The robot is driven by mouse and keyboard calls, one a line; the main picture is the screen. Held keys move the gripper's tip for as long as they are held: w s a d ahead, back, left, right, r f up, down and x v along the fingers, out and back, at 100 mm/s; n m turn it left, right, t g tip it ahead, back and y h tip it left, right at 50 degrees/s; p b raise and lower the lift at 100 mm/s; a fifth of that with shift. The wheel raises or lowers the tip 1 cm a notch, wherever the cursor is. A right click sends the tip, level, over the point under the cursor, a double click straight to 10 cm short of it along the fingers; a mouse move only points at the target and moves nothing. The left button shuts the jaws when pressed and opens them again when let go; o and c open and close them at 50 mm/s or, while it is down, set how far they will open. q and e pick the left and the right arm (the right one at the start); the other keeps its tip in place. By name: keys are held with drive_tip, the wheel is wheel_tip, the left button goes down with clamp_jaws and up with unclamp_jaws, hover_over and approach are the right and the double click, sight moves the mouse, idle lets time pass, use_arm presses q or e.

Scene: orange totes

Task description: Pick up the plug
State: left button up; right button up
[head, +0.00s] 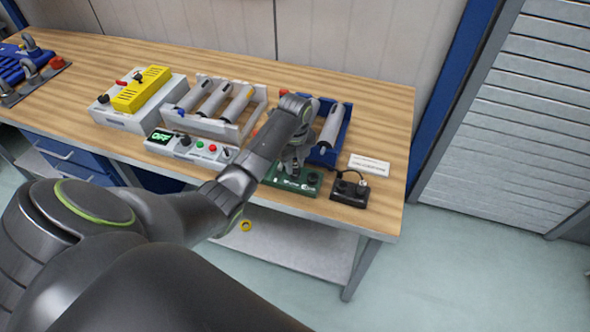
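A small black box (349,191) sits near the bench's front right edge, with a dark cable looped over it. A small light-coloured piece (362,185) on its right side may be the plug; it is too small to be sure. My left gripper (295,172) points down over a green panel (305,183), to the left of the black box and apart from it. Its fingers are small and dark, and I cannot tell whether they are open or touch anything. My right gripper is not in view.
A white card (369,165) lies behind the black box. A blue tray (343,136) and a white rack (232,131) hold grey cylinders. A control box with a green "OFF" display (162,136) stands left of the green panel. The bench's right end (389,204) is clear.

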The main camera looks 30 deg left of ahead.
sight(295, 165)
use_arm(q)
drive_tip(key=c, duration=0.5)
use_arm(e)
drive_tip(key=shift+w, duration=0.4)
